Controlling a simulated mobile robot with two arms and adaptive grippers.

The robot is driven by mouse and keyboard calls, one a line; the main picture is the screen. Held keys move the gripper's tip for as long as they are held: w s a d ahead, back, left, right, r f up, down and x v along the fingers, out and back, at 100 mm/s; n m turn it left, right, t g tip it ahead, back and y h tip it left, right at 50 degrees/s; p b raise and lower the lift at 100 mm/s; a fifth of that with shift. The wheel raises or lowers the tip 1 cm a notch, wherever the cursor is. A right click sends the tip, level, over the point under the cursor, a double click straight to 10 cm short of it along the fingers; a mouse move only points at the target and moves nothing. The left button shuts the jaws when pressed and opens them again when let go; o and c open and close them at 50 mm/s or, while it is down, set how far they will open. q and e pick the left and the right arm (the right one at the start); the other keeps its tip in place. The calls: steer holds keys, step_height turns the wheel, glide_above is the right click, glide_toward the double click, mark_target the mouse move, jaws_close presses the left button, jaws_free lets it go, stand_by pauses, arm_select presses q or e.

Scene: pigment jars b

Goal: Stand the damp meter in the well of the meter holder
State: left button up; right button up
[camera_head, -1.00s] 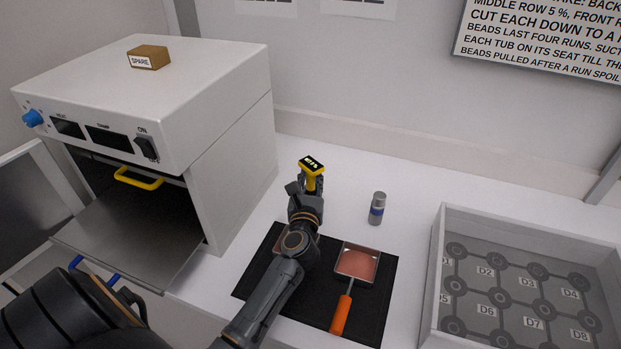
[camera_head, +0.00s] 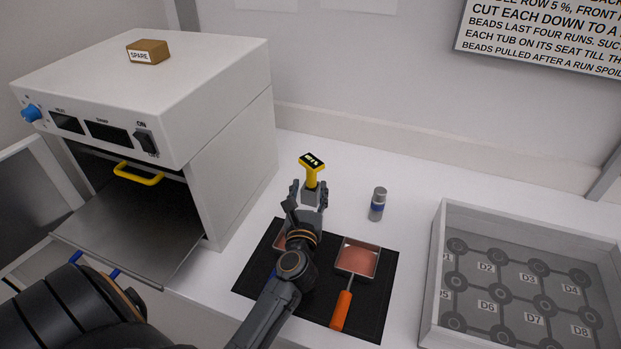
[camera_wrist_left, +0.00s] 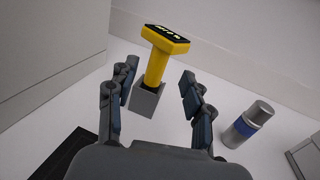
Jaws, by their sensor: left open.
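The yellow damp meter (camera_head: 311,174) stands upright with its dark display on top. It also shows in the left wrist view (camera_wrist_left: 157,66). Its lower end is in the grey block of the meter holder (camera_wrist_left: 146,98), which the head view shows partly (camera_head: 309,194) between my fingers. My left gripper (camera_head: 309,192) is open, with a finger on each side and a clear gap to the meter. In the wrist view my left gripper (camera_wrist_left: 158,98) is empty. My right gripper is not in view.
A grey cylinder with a blue band (camera_head: 377,204) stands right of the holder. A black mat (camera_head: 376,305) carries a pan with an orange handle (camera_head: 341,310). The oven (camera_head: 235,150) stands at left, a white crate (camera_head: 436,270) at right.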

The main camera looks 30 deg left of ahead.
arm_select(q)
steer(key=v, duration=0.6)
steer(key=shift+s, duration=0.3)
steer(key=shift+d, duration=0.15)
